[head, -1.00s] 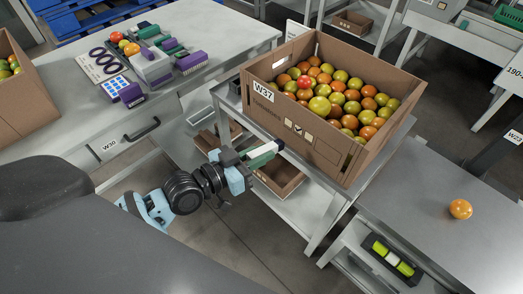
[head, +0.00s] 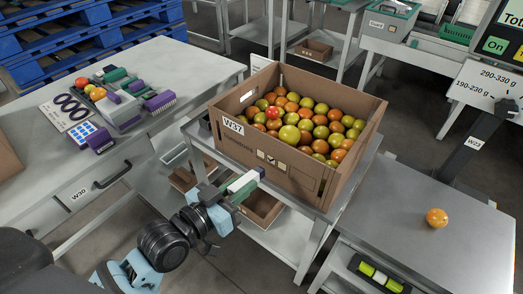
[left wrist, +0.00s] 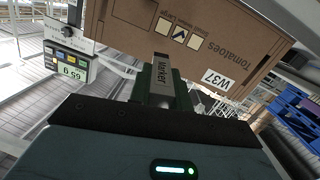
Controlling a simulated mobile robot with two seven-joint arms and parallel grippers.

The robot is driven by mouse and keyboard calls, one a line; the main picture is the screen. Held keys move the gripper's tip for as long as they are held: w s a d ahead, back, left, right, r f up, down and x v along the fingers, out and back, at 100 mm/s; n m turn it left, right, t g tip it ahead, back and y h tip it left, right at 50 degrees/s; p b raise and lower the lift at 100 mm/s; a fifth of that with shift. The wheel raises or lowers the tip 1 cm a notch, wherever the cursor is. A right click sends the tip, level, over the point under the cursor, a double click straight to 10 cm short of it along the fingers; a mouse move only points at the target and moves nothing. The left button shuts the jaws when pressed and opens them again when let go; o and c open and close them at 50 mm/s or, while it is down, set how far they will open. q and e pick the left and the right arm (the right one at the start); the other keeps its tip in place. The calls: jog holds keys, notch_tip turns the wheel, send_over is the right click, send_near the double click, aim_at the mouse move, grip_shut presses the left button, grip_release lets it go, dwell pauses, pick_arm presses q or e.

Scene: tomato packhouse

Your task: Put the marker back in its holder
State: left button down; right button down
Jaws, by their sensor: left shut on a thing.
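My left gripper (head: 228,196) is shut on the marker (head: 242,181), a pale stick with a dark end. In the head view it holds the marker in the air in front of the tomato box, apart from the box as far as I can tell. In the left wrist view the marker (left wrist: 161,75) lies between the fingers and its "Marker" label shows. A small dark object (head: 205,124) sits at the left end of the box's stand; I cannot tell whether it is the holder. My right gripper is not in view.
The cardboard box W37 (head: 240,151) of tomatoes stands on a grey stand with a lower shelf. A bench (head: 165,60) with purple and green tools is at left. A grey table (head: 470,240) at right bears one orange tomato (head: 437,217).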

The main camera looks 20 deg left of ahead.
pick_arm(q)
jog(key=r+y, duration=0.1)
jog(key=r+n, duration=0.1)
jog(key=s+a+r+n+t+y, duration=0.1)
jog(key=shift+s+r+y, duration=0.1)
jog(key=shift+r+y, duration=0.2)
jog(key=shift+r, duration=0.05)
jog(key=a+r+n+y, duration=0.1)
jog(key=s+a+n+y, duration=0.1)
jog(key=a+y, duration=0.1)
jog(key=a+r+n+y, duration=0.1)
jog(key=shift+s+a+r+t, duration=0.3)
jog(key=shift+s, duration=0.1)
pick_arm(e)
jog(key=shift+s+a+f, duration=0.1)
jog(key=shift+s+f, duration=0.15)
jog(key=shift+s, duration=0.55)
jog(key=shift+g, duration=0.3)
